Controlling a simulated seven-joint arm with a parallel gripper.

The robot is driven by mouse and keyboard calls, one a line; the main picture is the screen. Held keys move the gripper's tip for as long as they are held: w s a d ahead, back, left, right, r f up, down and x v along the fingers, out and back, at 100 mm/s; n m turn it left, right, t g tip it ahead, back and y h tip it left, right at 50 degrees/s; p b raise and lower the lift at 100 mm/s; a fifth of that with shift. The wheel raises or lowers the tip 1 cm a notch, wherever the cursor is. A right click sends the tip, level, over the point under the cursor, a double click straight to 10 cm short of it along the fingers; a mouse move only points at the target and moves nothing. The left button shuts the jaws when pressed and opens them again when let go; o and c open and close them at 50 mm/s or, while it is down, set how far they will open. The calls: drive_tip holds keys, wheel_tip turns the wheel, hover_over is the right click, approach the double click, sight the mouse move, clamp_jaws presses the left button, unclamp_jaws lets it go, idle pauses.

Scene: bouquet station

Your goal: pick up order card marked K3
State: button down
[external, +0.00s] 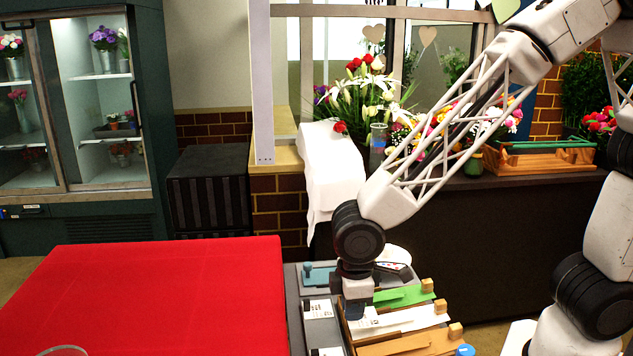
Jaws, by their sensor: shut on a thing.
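My gripper (356,311) points down over the grey work table, at the left end of a white strip (415,318). It is shut on what looks like a white order card (372,319) with dark print, which shows just right of its fingertips. The fingers hide most of the grip, and I cannot tell whether the card is clear of the surface. Another white card (318,309) lies left of the gripper, and a third card (328,352) shows at the bottom edge. The print on all of them is too small to read, so I cannot tell which is K3.
A green strip (400,297) and an orange strip (400,346) with wooden end blocks flank the white one. A teal piece (318,276) lies behind. A blue cap (465,350) is at lower right. The red-covered table (160,295) at left is mostly clear.

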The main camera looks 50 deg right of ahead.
drive_tip(key=shift+s+d+r, duration=0.1)
drive_tip(key=shift+s+d, duration=0.7)
drive_tip(key=shift+s, duration=0.25)
drive_tip(key=shift+s+d+r, duration=0.15)
drive_tip(key=shift+s+d, duration=0.6)
drive_tip(key=shift+s, duration=0.25)
drive_tip(key=shift+s+d+r, duration=0.1)
drive_tip(key=shift+s+d, duration=0.7)
drive_tip(key=shift+s, duration=0.25)
drive_tip(key=shift+w, duration=0.1)
